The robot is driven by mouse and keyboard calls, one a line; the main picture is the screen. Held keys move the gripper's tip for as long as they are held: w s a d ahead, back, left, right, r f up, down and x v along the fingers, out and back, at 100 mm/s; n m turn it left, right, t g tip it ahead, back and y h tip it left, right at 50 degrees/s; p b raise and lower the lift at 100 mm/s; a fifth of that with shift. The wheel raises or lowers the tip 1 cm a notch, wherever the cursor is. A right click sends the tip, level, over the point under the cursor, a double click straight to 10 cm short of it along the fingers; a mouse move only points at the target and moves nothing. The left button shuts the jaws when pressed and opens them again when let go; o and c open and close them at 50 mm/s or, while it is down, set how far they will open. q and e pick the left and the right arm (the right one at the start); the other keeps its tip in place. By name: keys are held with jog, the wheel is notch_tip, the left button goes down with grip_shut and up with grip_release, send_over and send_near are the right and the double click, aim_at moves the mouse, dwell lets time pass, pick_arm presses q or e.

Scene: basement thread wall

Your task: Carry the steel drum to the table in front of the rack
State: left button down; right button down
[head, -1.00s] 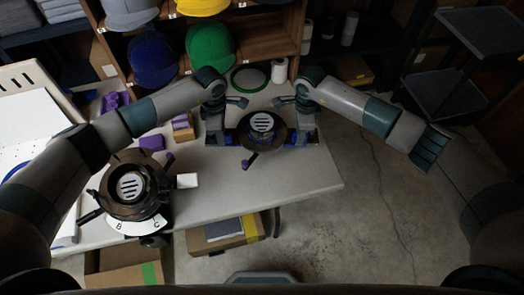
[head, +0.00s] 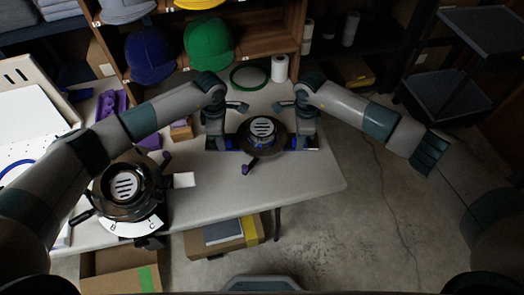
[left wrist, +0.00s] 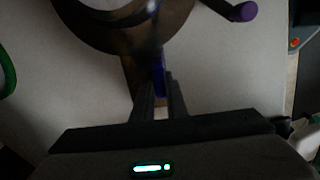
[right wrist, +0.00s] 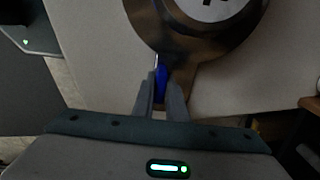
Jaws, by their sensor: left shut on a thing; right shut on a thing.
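The steel drum (head: 262,127) is a dark, round, bronze-brown body with a slotted pale disc on top and a purple-tipped lever at its front. It is level between my grippers, over the far right part of the pale table (head: 225,196); I cannot tell whether it touches the top. My left gripper (head: 231,143) is shut on its left blue handle, seen in the left wrist view (left wrist: 158,78). My right gripper (head: 297,143) is shut on its right blue handle, seen in the right wrist view (right wrist: 161,80). The wooden rack (head: 262,35) stands behind.
A similar dark round device (head: 128,187) with a lettered white plate stands at the table's front left. A green ring (head: 249,77) and a white roll (head: 279,69) lie behind the drum. Cardboard boxes (head: 225,237) sit below the table; bare floor lies right.

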pick_arm(q)
jog(key=shift+w+f, duration=0.1)
jog(key=shift+f, duration=0.05)
pick_arm(e)
jog(key=shift+f, duration=0.2)
pick_arm(q)
jog(key=c, duration=2)
grip_release()
pick_arm(e)
jog(key=c, duration=2)
grip_release()
pick_arm(q)
jog(key=shift+o, duration=1.2)
pick_arm(e)
jog(key=shift+o, duration=1.2)
pick_arm(q)
jog(key=shift+s, duration=0.2)
pick_arm(e)
jog(key=shift+s+r, duration=0.1)
pick_arm(q)
jog(key=shift+w+r, duration=0.1)
jog(key=shift+r, duration=0.15)
notch_tip(320, 180, up, 12)
jog(key=shift+f, duration=0.2)
pick_arm(e)
notch_tip(320, 180, up, 12)
